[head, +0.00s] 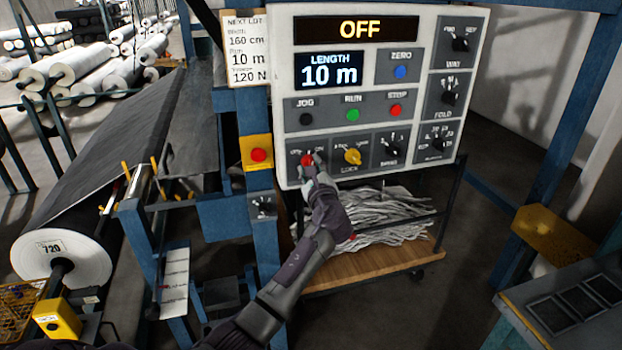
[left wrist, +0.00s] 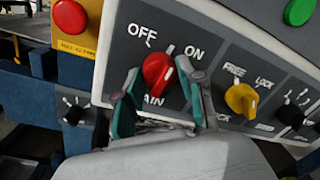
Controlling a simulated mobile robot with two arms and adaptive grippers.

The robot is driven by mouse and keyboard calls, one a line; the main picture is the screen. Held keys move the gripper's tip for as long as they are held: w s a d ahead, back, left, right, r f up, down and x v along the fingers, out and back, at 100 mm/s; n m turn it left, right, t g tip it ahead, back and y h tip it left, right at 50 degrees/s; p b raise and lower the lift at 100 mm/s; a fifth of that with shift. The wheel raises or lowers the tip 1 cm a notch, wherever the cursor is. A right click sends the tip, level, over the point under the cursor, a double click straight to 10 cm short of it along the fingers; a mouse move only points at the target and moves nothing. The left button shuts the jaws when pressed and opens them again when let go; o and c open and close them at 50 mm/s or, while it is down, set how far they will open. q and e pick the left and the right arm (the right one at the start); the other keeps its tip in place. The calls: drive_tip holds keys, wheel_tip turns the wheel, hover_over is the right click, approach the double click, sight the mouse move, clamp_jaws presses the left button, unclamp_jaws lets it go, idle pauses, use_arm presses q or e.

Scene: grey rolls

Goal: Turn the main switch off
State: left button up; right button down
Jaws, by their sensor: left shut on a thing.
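The main switch is a red knob (head: 307,159) at the lower left of the white control panel (head: 281,100). In the left wrist view the red knob (left wrist: 156,68) sits below the words OFF and ON, and the partly covered label under it ends in "AIN". My left gripper (left wrist: 158,80) is shut on the knob, one teal-padded finger on each side. In the head view my left gripper (head: 309,168) hides part of the knob. The display (head: 357,30) at the panel top reads OFF. My right gripper is not in view.
A yellow lock knob (head: 352,156) is just right of the switch. A red button on a yellow box (head: 257,153) is just left. Blue, green and red buttons are above. A wooden-shelved cart (head: 365,262) with grey strips stands below. A large roll (head: 60,258) is at left.

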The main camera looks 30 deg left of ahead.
use_arm(q)
drive_tip(key=shift+f+n+g+y+b, duration=0.15)
drive_tip(key=shift+n+y+b, duration=0.05)
drive_tip(key=shift+n+b, duration=2.65)
drive_tip(key=shift+f+n+g+y+b, duration=0.1)
drive_tip(key=shift+n+g+y+b, duration=0.1)
drive_tip(key=shift+n+b, duration=2.6)
drive_tip(key=o, duration=1.1)
drive_tip(key=shift+r, duration=0.1)
drive_tip(key=shift+o, duration=0.2)
drive_tip(key=shift+d, duration=0.15)
drive_tip(key=v, duration=1.2)
drive_tip(key=shift+w, duration=0.1)
